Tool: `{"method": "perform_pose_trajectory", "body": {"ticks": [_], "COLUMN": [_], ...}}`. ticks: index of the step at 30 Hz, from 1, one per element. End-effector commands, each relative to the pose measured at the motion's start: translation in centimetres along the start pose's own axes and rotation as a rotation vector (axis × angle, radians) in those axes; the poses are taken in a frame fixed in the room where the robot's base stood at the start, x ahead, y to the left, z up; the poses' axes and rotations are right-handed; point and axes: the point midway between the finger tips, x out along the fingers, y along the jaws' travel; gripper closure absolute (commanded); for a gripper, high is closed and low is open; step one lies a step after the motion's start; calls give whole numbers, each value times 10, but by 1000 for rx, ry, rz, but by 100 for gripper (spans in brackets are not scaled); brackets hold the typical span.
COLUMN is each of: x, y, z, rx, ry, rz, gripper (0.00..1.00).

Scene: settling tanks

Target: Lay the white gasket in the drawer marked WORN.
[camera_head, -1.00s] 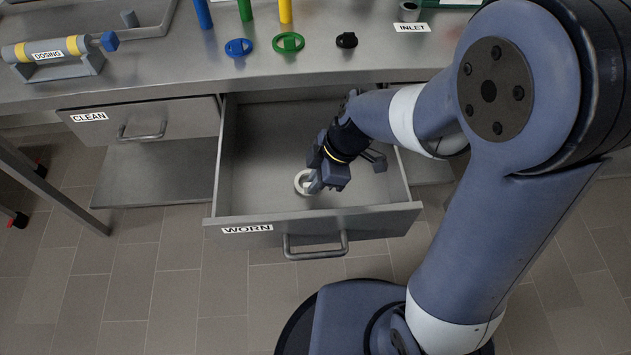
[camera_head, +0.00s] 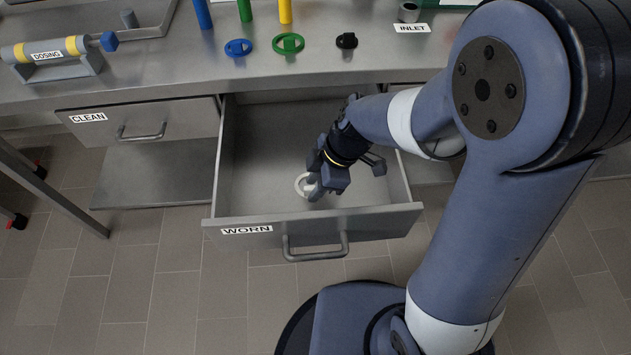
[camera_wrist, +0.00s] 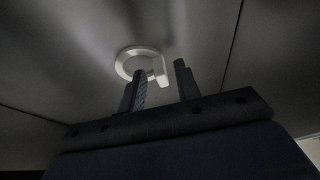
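The white gasket (camera_head: 300,186) is a ring with a small tab and appears to lie flat on the floor of the open drawer marked WORN (camera_head: 233,212). It also shows in the wrist view (camera_wrist: 124,64), with its tab between my fingers. My gripper (camera_head: 314,190) is low inside the drawer at the gasket's right side and hides part of the ring. In the wrist view my gripper (camera_wrist: 160,72) is open, with a gap between the tab and each finger.
The drawer marked CLEAN (camera_head: 142,119) is shut at left. On the bench above are a blue handwheel (camera_head: 238,48), a green handwheel (camera_head: 288,43), a black knob (camera_head: 346,40) and the DOSING unit (camera_head: 55,60).

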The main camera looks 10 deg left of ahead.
Motion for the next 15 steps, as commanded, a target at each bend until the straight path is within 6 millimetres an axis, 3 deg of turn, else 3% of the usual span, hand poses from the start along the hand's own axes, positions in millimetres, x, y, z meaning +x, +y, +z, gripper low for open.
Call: {"method": "perform_pose_trajectory", "body": {"ticks": [5,15], "x": [-22,-95], "y": [1,1], "z": [-2,-1], "rx": [0,0], "ry": [1,0], "rz": [5,5], "gripper": [68,68]}}
